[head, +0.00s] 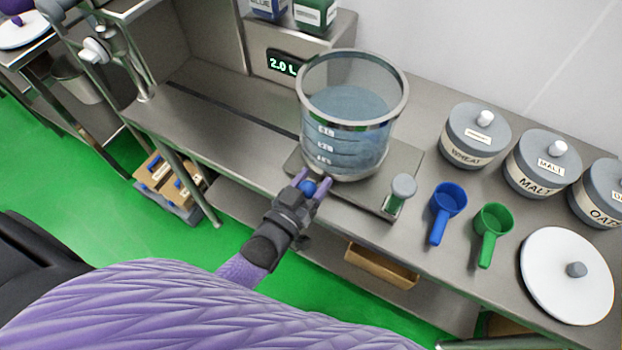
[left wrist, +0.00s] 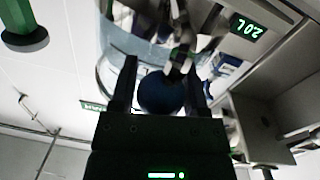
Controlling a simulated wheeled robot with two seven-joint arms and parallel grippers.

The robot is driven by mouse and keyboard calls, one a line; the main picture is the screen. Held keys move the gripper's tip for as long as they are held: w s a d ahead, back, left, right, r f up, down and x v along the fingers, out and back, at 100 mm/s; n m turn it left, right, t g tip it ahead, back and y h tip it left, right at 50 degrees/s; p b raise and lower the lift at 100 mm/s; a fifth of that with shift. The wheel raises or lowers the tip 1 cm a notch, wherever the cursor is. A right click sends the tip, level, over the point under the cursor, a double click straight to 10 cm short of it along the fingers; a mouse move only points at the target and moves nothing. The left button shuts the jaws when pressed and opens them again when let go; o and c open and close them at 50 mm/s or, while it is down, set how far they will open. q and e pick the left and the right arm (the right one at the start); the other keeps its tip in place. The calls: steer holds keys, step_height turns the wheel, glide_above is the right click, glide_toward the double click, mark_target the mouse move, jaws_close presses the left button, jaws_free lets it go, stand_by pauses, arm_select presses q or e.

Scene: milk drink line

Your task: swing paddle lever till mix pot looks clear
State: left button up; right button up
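The mix pot (head: 352,120) is a clear glass vessel with a metal rim, holding translucent bluish liquid; graduation marks show on its front. In the left wrist view its glass wall (left wrist: 118,42) is close by. A round blue knob (head: 309,188), apparently the end of the paddle lever, sits low at the pot's front left; it also shows in the left wrist view (left wrist: 160,93). My left gripper (head: 311,183) has a finger on each side of the knob, and the knob fills the gap. The rest of the lever is hard to make out. My right gripper is not in view.
A display (head: 284,64) behind the pot reads 2.0 L. To the right are a grey-capped post (head: 403,188), lidded jars (head: 476,136), a blue scoop (head: 446,205), a green scoop (head: 491,225) and a white round lid (head: 560,285). The bench left of the pot is mostly clear.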

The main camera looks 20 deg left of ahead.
arm_select(q)
steer(key=o, duration=0.3)
steer(key=shift+o, duration=0.2)
steer(key=shift+s, duration=0.1)
steer(key=s+a+p, duration=0.1)
steer(key=s+a, duration=0.1)
steer(key=s, duration=0.7)
steer(key=shift+s, duration=0.3)
steer(key=s+a+f+m+g+y+b, duration=0.1)
steer(key=s+f+g, duration=0.15)
steer(key=f, duration=0.55)
steer(key=s+f+g+b, duration=0.2)
steer(key=f+g, duration=0.2)
steer(key=f, duration=0.4)
steer(key=s+a+f+m+g+y+b, duration=0.1)
steer(key=s+a+f+g+y+b, duration=0.1)
steer(key=s+f+g, duration=0.8)
steer(key=s+a+f, duration=0.1)
steer(key=s+f, duration=0.3)
steer(key=s, duration=0.4)
steer(key=shift+s+f+m+y+b, duration=0.25)
steer(key=shift+m+y+b, duration=0.05)
steer(key=shift+b, duration=0.05)
